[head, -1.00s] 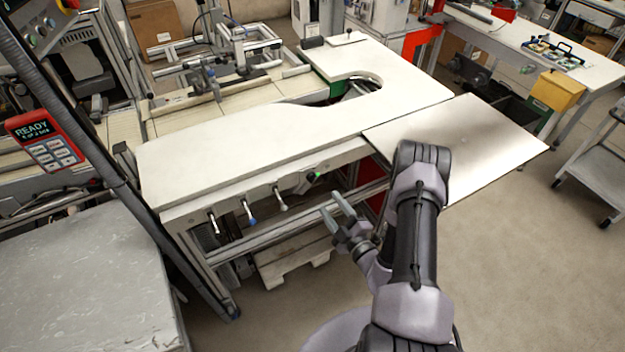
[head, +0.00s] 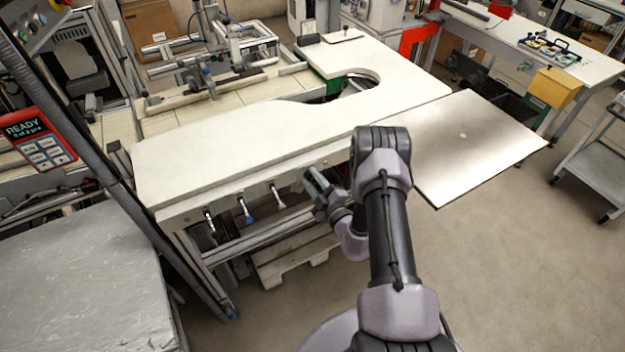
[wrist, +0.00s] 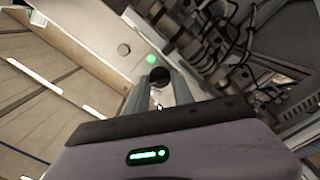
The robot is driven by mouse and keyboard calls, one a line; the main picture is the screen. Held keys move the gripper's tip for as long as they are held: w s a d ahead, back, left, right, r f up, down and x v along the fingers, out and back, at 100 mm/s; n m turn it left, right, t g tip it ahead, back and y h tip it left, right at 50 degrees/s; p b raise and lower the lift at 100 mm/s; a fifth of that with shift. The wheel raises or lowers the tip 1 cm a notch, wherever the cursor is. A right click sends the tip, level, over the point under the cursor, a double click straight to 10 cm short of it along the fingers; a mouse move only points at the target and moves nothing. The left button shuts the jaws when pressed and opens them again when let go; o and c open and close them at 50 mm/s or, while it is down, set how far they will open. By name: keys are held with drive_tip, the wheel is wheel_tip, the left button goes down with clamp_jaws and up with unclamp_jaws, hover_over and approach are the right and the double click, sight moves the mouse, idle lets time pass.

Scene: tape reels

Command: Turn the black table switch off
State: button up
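The black table switch (wrist: 160,76) shows in the wrist view as a dark round knob on the pale front panel, with a lit green lamp (wrist: 152,59) just beyond it. My gripper (wrist: 158,83) points at the panel with its two grey fingers apart. The knob appears between the fingertips; whether they touch it I cannot tell. In the head view my gripper (head: 313,180) is at the front edge of the white table (head: 230,150), and it hides the switch and its lamp.
Several levers (head: 243,208) stick out from the table front, left of my gripper. A metal sheet (head: 470,140) juts out at the right. A pallet (head: 295,262) lies under the table. A red handset reading READY (head: 38,137) hangs at the left. Open floor lies front right.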

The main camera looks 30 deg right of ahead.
clamp_jaws()
drive_tip(key=shift+n, duration=0.3)
drive_tip(key=n, duration=0.3)
drive_tip(key=shift+f+b, duration=0.1)
drive_tip(key=shift+b, duration=0.3)
drive_tip(key=n, duration=0.3)
drive_tip(key=shift+n+b, duration=0.3)
drive_tip(key=shift+b, duration=0.05)
drive_tip(key=n+b, duration=0.1)
drive_tip(key=n, duration=0.5)
drive_tip(key=shift+n, duration=0.5)
drive_tip(key=o, duration=1)
unclamp_jaws()
